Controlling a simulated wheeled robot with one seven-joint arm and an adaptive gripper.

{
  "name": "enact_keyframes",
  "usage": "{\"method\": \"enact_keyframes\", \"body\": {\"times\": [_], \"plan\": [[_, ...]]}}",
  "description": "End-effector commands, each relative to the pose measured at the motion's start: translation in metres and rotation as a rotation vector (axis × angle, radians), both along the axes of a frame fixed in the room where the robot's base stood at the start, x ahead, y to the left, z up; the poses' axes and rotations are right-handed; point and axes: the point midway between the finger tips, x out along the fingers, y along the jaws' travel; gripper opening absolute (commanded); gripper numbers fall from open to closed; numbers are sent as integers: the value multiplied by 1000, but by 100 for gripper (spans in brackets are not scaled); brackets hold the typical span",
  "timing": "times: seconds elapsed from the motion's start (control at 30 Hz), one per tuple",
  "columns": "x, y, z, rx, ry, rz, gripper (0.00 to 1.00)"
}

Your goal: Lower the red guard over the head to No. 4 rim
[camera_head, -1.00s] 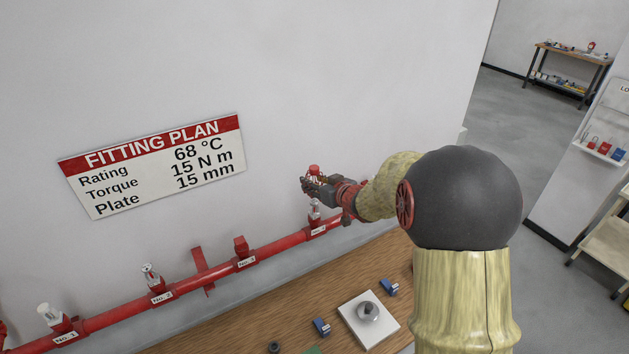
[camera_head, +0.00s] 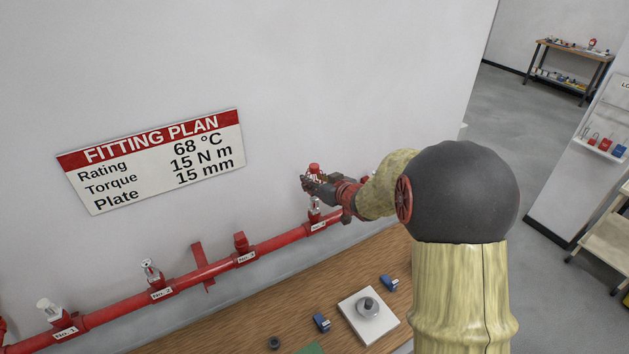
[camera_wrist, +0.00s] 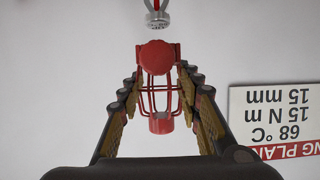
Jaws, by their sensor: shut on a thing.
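My gripper (camera_head: 318,185) is shut on the red guard, a small wire cage with a red cap. The guard (camera_wrist: 158,103) stands between both fingers in the wrist view, and its red top shows above the fingers in the head view (camera_head: 314,168). The sprinkler head at No. 4 (camera_head: 315,210) stands on the red pipe just below the gripper. In the wrist view the silver head (camera_wrist: 157,18) is at the top edge, in line with the guard and apart from it. The No. 4 label is small and partly hidden by my arm.
The red pipe (camera_head: 210,271) runs along the wall with other outlets at No. 1, No. 2 and No. 3. A wooden bench (camera_head: 262,312) below holds a white plate with a grey disc (camera_head: 368,308) and blue blocks. The fitting plan sign (camera_head: 155,160) hangs on the wall.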

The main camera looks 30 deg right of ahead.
Motion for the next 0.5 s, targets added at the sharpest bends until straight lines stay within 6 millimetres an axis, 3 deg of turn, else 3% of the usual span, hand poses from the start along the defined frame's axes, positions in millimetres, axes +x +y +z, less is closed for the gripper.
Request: {"method": "enact_keyframes", "body": {"times": [0.5], "plan": [[0, 0, -3, 0, -1, 0, 0]]}}
